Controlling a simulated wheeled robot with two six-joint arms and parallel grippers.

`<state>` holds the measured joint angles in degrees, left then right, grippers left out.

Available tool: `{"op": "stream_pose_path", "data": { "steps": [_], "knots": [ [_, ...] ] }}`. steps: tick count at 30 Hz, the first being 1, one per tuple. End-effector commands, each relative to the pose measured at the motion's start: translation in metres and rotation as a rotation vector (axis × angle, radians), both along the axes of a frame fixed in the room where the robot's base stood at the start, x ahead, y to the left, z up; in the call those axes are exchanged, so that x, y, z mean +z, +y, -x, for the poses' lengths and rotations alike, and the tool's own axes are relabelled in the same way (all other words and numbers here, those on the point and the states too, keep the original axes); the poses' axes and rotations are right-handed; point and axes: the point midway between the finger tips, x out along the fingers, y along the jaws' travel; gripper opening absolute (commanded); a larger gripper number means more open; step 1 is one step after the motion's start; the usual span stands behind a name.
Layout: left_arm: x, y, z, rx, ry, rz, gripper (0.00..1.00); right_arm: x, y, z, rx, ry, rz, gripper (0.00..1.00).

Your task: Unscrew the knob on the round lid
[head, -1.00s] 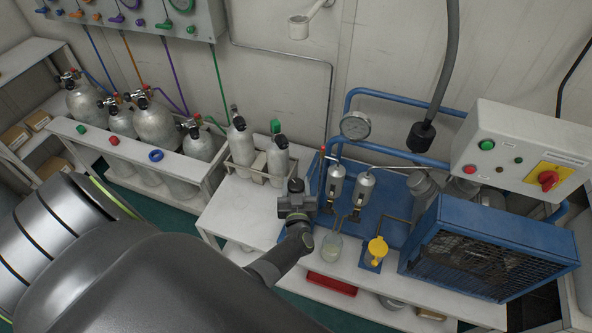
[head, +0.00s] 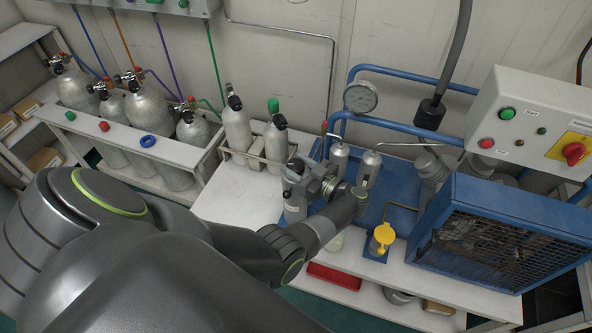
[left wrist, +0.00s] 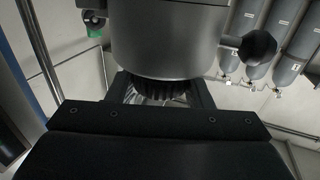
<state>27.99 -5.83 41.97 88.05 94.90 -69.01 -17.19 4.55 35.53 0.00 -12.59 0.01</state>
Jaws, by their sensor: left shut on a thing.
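My left gripper (head: 299,176) is over the white bench in the head view, shut around the top of a silver canister (head: 295,206). In the left wrist view, my left gripper (left wrist: 157,98) has its fingers on both sides of a dark ribbed knob (left wrist: 158,87). The knob adjoins a broad round grey metal lid or body (left wrist: 165,40). A short arm with a black ball handle (left wrist: 258,47) sticks out beside it. The gripper and wrist hide the knob and most of the lid in the head view. My right gripper is not in view.
Silver bottles (head: 236,128) stand in a rack just left and behind. A blue compressor guard (head: 500,230) stands farther right.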

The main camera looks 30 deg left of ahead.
Motion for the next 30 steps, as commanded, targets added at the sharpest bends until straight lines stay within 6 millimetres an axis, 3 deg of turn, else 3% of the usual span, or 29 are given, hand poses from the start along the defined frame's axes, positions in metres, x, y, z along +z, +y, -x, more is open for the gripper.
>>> {"op": "stream_pose_path", "data": {
  "steps": [1,7,23,24,28,30],
  "knots": [
    [-0.004,0.001,-0.001,0.021,-0.001,-0.002,0.24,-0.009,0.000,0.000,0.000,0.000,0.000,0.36],
    [-0.002,0.001,0.000,0.081,0.001,-0.002,0.24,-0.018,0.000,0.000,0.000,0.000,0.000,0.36],
    [0.001,0.000,0.000,0.103,0.000,0.000,0.24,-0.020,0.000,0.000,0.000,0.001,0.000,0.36],
    [0.001,0.000,0.000,0.103,0.000,0.000,0.50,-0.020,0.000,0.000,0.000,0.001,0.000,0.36],
    [0.001,0.000,0.000,0.102,0.000,0.000,0.67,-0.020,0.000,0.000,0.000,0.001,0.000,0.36],
    [0.001,0.000,0.000,0.102,0.000,0.000,0.68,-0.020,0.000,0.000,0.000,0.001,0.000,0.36]
  ]
}}
